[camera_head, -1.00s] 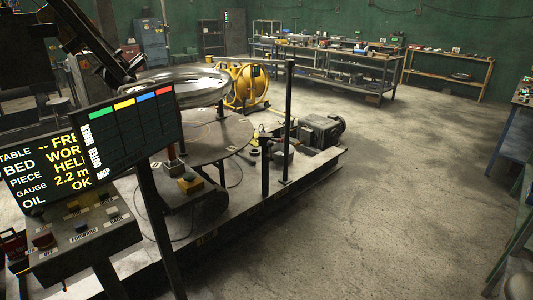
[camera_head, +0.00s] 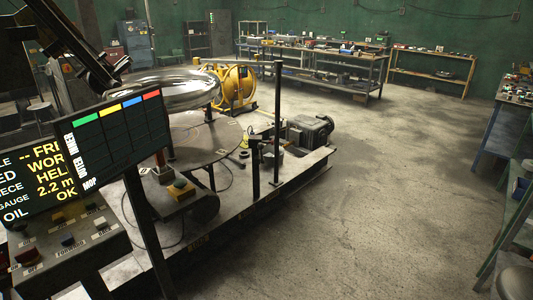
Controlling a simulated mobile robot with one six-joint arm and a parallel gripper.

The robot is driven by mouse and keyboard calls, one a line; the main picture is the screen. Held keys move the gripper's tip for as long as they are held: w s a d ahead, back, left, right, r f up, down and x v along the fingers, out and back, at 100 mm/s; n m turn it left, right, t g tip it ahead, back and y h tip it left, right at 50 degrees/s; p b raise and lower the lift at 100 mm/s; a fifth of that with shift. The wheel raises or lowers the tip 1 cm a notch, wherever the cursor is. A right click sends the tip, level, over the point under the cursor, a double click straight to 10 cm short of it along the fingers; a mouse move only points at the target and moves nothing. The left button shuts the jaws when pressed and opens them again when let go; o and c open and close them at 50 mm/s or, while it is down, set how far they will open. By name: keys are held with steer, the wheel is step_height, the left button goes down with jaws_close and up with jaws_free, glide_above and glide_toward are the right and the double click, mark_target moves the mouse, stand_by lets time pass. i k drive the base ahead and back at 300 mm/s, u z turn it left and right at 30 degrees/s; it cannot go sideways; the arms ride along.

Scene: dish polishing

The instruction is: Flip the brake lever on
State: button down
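I cannot identify the brake lever with certainty. A tall dark upright post (camera_head: 277,122) and a shorter upright bar (camera_head: 254,170) stand on the machine bed (camera_head: 240,207), right of the round table (camera_head: 207,143). Either could be a lever, but no label is readable on them. A control box (camera_head: 60,253) with several switches and labels, one reading FORWARD, stands at the lower left. A shiny metal dish (camera_head: 172,88) sits above the round table. My gripper cannot be made out in this view.
A dark screen (camera_head: 110,135) on a post blocks part of the left side. A dark slanted arm (camera_head: 80,50) crosses the upper left. A motor (camera_head: 308,131) sits at the bed's far end. Open concrete floor (camera_head: 380,200) lies to the right. A workbench (camera_head: 505,115) stands at the right edge.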

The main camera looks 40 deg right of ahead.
mark_target(261, 145)
steer(key=u, duration=0.05)
steer(key=i, duration=1)
steer(key=u, duration=0.3)
